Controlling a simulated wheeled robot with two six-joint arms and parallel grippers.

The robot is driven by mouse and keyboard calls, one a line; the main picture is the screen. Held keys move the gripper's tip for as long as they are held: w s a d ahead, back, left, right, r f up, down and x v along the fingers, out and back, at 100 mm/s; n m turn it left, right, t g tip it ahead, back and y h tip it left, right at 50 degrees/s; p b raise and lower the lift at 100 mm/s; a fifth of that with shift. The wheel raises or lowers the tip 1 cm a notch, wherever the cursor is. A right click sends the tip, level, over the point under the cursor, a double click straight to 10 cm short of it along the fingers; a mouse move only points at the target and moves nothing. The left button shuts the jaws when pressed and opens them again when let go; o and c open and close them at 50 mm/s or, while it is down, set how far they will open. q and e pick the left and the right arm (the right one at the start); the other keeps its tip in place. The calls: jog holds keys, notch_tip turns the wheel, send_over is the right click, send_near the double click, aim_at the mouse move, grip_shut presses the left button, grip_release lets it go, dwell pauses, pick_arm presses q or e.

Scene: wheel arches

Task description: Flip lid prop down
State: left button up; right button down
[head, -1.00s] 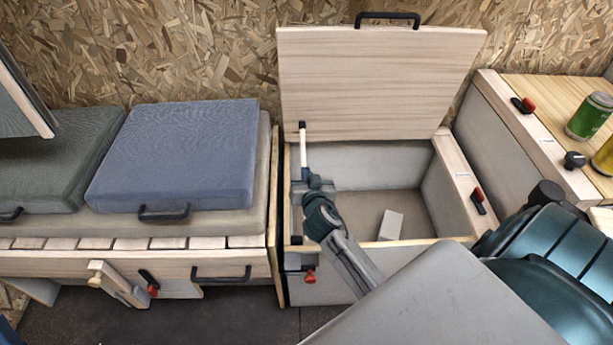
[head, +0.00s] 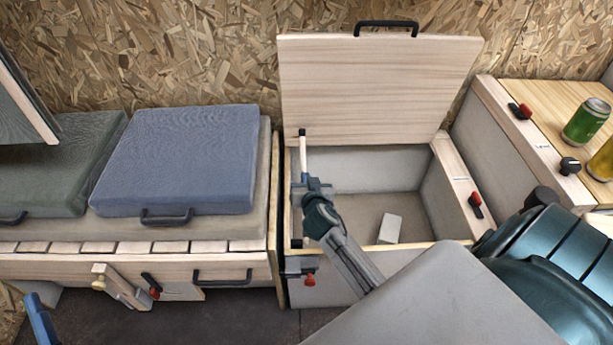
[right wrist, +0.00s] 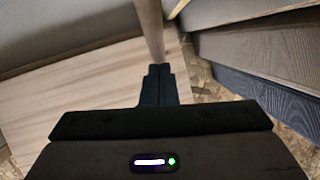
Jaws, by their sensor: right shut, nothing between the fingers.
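The lid prop (head: 303,160) is a pale stick with a dark tip, standing nearly upright at the left side of the open bench box. Its tip meets the lower left of the raised wooden lid (head: 380,85). The lid leans back towards the wall. My right gripper (head: 312,184) is shut and empty at the lower part of the prop. In the right wrist view its fingers (right wrist: 158,72) are together, and the prop (right wrist: 151,28) rises just beyond them. I cannot tell whether they touch. The prop's foot is hidden by the gripper.
A small pale block (head: 390,229) lies in the box (head: 361,207). A blue cushion (head: 176,160) is on the left bench. A counter with a green can (head: 586,122) and a yellow can (head: 603,160) is at right. A blue piece (head: 40,318) shows at the lower left.

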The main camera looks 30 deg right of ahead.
jog(key=shift+w+d+f+g+p, duration=0.2)
jog(key=shift+w+g+p, duration=0.1)
jog(key=shift+p, duration=0.25)
pick_arm(q)
notch_tip(320, 180, down, 12)
jog(key=s+n+g+p, duration=0.1)
jog(key=g, duration=0.7)
pick_arm(e)
jog(key=shift+w+d+f, duration=0.1)
jog(key=shift+w+f, duration=0.05)
jog(key=shift+f, duration=0.2)
jog(key=shift+w+d+f+g+y+p, duration=0.15)
jog(key=shift+w+f+g+y+p, duration=0.1)
jog(key=shift+f+g+p, duration=0.25)
jog(key=shift+w+d+f+g+y+p, duration=0.15)
jog(key=shift+f+g+y+p, duration=0.1)
jog(key=shift+p, duration=0.35)
pick_arm(q)
jog(key=s+f+g+p, duration=0.2)
jog(key=s+f+g, duration=0.5)
jog(key=s+g, duration=0.2)
jog(key=shift+m+y+p, duration=0.3)
jog(key=shift+m+y, duration=0.1)
pick_arm(e)
notch_tip(320, 180, down, 6)
jog(key=w+g+y, duration=0.1)
jog(key=g, duration=0.1)
jog(key=shift+w+d, duration=0.25)
jog(key=shift+d, duration=0.15)
